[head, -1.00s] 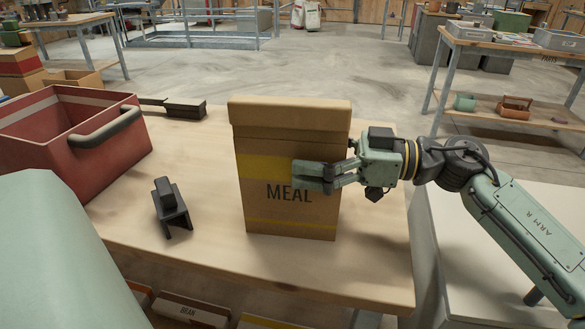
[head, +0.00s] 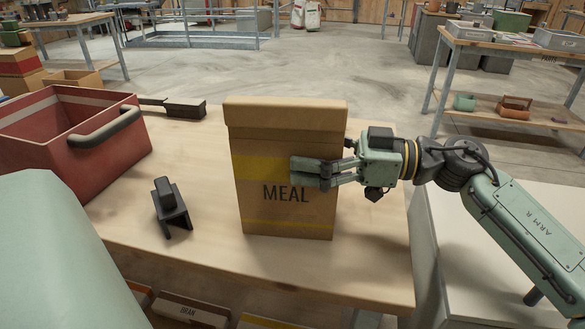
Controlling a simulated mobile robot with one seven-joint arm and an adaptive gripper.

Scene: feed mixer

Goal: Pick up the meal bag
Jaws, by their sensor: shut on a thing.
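The meal bag (head: 285,215) is a tall tan paper bag with a folded top, a yellow band and the word MEAL on its front. It stands upright on the wooden table (head: 345,275), or so close above it that I cannot tell a gap. My gripper (head: 308,172) reaches in from the right and is shut on the bag's right side. One finger lies across the front, over the yellow band; the other finger is mostly hidden behind the bag.
A red bin (head: 115,150) with a dark handle stands at the left. A black bracket-like tool (head: 171,207) lies left of the bag, and a dark brush (head: 183,108) lies behind. A large pale green surface fills the lower left corner. The table's front is clear.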

